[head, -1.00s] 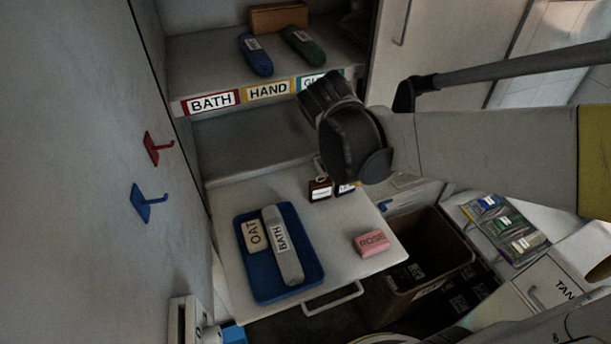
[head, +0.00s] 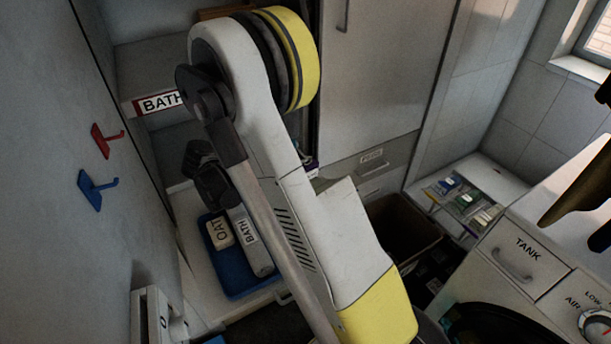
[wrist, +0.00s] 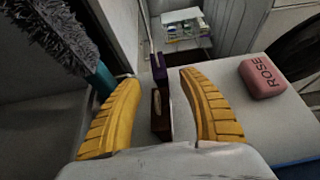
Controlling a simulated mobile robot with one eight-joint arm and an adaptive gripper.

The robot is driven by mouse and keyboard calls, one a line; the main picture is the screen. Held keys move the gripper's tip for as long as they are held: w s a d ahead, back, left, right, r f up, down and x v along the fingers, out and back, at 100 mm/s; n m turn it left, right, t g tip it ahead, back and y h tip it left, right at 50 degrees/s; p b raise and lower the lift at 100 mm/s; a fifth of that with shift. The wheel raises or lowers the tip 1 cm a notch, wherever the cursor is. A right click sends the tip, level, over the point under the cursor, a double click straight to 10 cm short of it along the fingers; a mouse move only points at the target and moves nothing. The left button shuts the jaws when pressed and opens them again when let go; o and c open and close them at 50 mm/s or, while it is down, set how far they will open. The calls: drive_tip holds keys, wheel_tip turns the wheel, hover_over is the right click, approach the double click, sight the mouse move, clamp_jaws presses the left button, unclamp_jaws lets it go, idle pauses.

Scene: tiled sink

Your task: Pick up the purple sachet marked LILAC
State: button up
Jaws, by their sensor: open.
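My gripper (wrist: 159,82) is open in the wrist view, its two yellow fingers spread above the light shelf. A purple sachet (wrist: 159,68) stands upright just beyond and between the fingertips. A dark brown sachet (wrist: 160,115) stands nearer, between the fingers, and partly overlaps the purple one's lower part. Neither is gripped. No lettering is readable on the purple sachet. In the head view my arm covers most of this area; a small purple patch (head: 312,168) shows at its edge, and I cannot make out the fingers there.
A grey duster with a teal handle (wrist: 102,80) is close by the left finger. A blue tray (head: 235,285) holds OAT and BATH items. A bin (head: 400,226) stands beyond my arm.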

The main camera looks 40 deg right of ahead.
drive_tip(key=b+x, duration=0.2)
drive_tip(key=x, duration=0.4)
drive_tip(key=shift+d, duration=0.2)
clamp_jaws()
